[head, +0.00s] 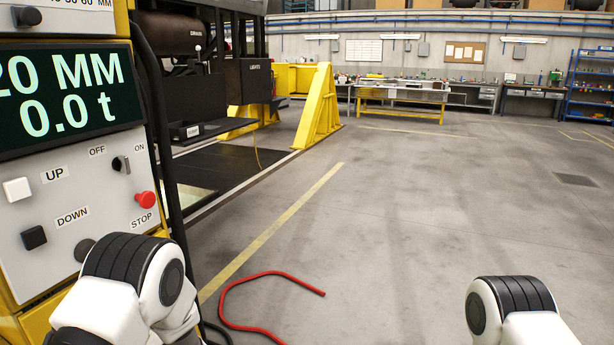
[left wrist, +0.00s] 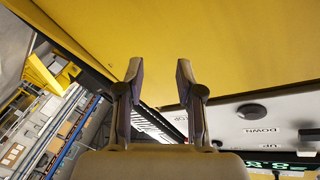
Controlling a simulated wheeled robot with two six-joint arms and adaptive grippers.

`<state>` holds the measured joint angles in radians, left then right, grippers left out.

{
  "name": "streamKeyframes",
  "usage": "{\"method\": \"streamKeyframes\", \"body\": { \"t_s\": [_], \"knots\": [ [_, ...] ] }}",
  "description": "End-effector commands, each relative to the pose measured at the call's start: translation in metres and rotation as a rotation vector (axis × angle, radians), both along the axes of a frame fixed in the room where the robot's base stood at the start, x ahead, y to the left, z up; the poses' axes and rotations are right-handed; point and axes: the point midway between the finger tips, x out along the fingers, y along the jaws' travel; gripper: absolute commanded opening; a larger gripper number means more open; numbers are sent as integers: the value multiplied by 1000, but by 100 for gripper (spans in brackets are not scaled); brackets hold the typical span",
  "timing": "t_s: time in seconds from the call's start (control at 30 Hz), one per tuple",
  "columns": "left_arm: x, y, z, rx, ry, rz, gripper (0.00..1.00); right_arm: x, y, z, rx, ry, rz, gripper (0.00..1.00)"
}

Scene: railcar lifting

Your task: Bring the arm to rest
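My left gripper (left wrist: 158,72) shows in the left wrist view with its two fingers apart and nothing between them. A plain yellow surface (left wrist: 220,40) lies beyond the fingertips. The grey control panel (head: 75,215) is at the left of the head view, with UP, DOWN, an OFF/ON switch and a red STOP button (head: 146,199). Part of this panel also shows upside down at the right of the left wrist view (left wrist: 235,135). In the head view only links of my arms show at the bottom; both grippers are out of that view.
Above the panel a display (head: 65,95) reads 0.0 t, with "20 MM" partly cut off. A red hose (head: 262,276) lies on the floor ahead. A yellow stand (head: 319,112) and workbenches (head: 400,92) are farther back. Open floor is at centre and right.

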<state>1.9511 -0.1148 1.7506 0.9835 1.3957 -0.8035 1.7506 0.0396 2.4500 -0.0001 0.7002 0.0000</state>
Motion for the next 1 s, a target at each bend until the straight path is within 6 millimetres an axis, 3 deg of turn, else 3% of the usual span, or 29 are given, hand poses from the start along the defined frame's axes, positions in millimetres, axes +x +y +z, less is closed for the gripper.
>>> {"method": "streamKeyframes", "body": {
  "t_s": [0.03,0.1,0.17,0.23,0.3,0.37,0.4,0.5,0.57,0.63,0.9,0.97,1.0],
  "knots": [
    [-26,3,-34,-53,122,-53,36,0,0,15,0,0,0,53],
    [-66,0,-85,-153,282,-128,36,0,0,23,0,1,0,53],
    [-106,-8,-123,-257,411,-180,36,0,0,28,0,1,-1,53],
    [-158,-21,-158,-390,559,-224,36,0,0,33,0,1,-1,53],
    [-215,-38,-183,-538,704,-250,36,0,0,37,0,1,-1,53],
    [-265,-55,-196,-668,824,-259,36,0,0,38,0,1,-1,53],
    [-295,-68,-200,-753,896,-259,36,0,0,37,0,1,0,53],
    [-355,-95,-198,-930,1045,-241,36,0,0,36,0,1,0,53],
    [-379,-107,-195,-1009,1103,-215,36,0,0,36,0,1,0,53],
    [-389,-113,-196,-1077,1121,-162,36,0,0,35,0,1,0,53],
    [-389,-112,-196,-1096,1100,-126,36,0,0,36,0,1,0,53],
    [-389,-112,-196,-1095,1099,-126,36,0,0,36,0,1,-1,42],
    [-389,-112,-196,-1094,1099,-127,36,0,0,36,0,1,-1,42]
  ]
}}
